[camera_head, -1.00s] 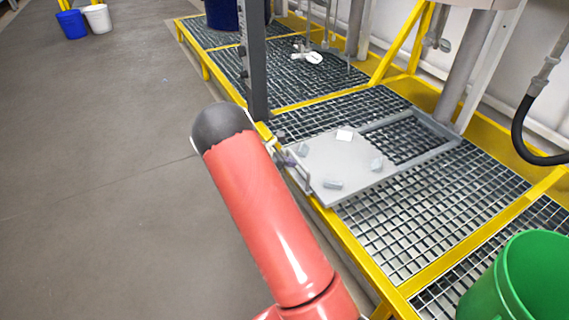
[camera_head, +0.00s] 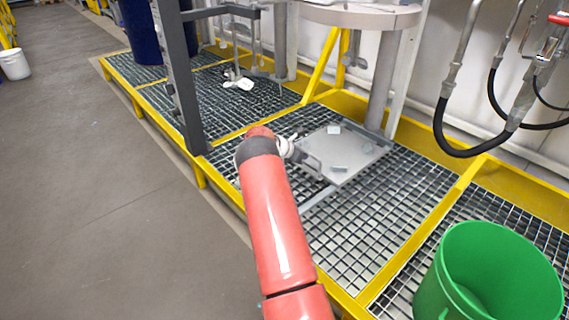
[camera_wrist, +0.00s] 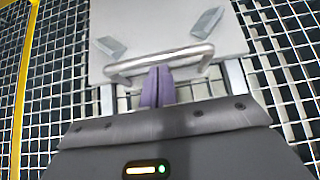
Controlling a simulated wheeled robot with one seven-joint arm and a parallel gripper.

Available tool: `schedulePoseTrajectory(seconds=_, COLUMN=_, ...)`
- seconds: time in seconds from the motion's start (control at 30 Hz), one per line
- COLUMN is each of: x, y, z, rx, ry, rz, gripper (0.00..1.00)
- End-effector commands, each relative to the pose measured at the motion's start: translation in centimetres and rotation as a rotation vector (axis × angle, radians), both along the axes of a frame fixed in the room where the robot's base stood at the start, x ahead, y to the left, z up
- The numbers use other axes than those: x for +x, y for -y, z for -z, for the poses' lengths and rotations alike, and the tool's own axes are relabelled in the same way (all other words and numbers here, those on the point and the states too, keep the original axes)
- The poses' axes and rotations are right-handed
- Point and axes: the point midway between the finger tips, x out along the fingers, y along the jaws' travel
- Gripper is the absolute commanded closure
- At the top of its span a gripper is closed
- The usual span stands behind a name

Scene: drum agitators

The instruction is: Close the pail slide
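The pail slide is a flat grey plate (camera_head: 352,150) with small grey blocks on top. It lies on rails over the grating, toward the back by the column, with bare rail (camera_head: 318,199) in front of it. In the wrist view the plate (camera_wrist: 158,28) fills the top middle. Its bar handle (camera_wrist: 125,68) runs across the plate's near edge. My gripper (camera_wrist: 157,88) has its two purple fingers together, with their tips at the middle of the handle bar. The fingers look shut side by side, touching or nearly touching the bar, not visibly clasped around it.
A green pail (camera_head: 490,275) stands at the lower right. A dark upright post (camera_head: 180,85) stands left of my arm. Black hoses (camera_head: 452,150) hang at the right. A yellow frame (camera_head: 405,262) edges the grating. The grey floor (camera_head: 85,200) at left is clear.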

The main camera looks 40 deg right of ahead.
Motion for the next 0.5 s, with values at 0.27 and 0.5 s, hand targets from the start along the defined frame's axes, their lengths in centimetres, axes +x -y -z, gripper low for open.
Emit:
schedulePoseTrajectory(seconds=0.27, x=-0.1, y=4.2, z=0.1, rx=0.000, ry=0.000, rz=0.002, gripper=1.00)
schedulePoseTrajectory(seconds=0.5, x=0.0, y=5.1, z=0.0, rx=-0.001, ry=0.000, rz=-0.001, gripper=1.00)
